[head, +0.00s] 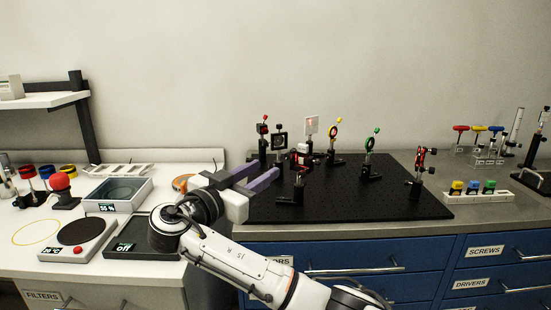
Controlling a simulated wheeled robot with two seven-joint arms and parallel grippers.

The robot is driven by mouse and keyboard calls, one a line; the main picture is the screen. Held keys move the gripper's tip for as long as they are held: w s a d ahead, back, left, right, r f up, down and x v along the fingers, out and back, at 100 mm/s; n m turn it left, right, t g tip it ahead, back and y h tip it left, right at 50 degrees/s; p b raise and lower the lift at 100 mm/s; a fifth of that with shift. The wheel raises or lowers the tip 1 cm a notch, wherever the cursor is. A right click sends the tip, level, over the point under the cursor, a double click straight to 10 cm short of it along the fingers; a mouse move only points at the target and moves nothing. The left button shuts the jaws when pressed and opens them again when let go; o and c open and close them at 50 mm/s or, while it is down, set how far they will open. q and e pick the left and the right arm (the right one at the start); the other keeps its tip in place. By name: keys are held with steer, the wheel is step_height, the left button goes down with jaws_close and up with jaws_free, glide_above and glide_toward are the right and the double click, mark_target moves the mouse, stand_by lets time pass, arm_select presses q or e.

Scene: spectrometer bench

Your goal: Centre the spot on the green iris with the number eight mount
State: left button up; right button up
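The green iris (369,144) stands upright on a post on the black breadboard (390,204), right of centre. A mount with red parts (420,161) stands near the board's right edge. Another mount with red parts (301,160) stands near the middle of the board, with a post below it. I cannot read a number eight on any mount. No light spot can be made out on the green iris. My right gripper (266,175) is over the board's left part, its two purple fingers apart with nothing seen between them. My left gripper is out of view.
A yellow iris (333,132), a white card (311,126) and a dark square mount (281,141) stand at the board's back. A holder with coloured blocks (472,193) lies right of the board. The board's front right is clear. A white instrument bench (145,268) is at left.

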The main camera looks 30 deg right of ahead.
mark_target(287, 157)
steer(key=x, duration=0.2)
steer(key=p+x, duration=0.1)
steer(key=x, duration=0.5)
steer(key=shift+s+d+r+p, duration=0.15)
steer(key=shift+s+r+p, duration=0.05)
steer(key=shift+s+p, duration=0.2)
steer(key=shift+w+d+f, duration=0.1)
steer(key=shift+w+d, duration=0.1)
steer(key=shift+d, duration=0.15)
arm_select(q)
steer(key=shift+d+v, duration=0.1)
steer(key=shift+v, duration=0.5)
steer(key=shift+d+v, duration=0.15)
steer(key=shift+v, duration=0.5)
arm_select(e)
steer(key=shift+c, duration=0.4)
jaws_close()
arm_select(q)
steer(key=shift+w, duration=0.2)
